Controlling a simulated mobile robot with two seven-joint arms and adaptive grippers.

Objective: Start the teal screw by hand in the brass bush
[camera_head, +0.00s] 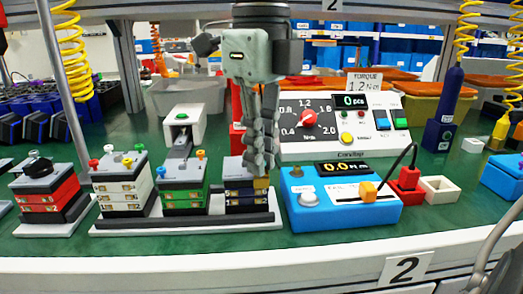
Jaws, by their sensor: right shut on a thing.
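My right gripper (262,163) points straight down over the right end of the navy switch stack (240,192). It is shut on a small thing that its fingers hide. A brass-coloured block (261,184), which may be the brass bush, shows just below the fingertips at the stack's top right corner. I cannot tell whether the held thing touches it. The teal screw cannot be made out for certain; it may be between the fingers. My left gripper is not in view.
Green (183,186) and white (123,185) stacks with coloured screws stand left on the same pale base. A red stack (45,190) is further left. A blue torque meter (345,215) reading 0.0 stands close right, before a white torque console (360,145).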

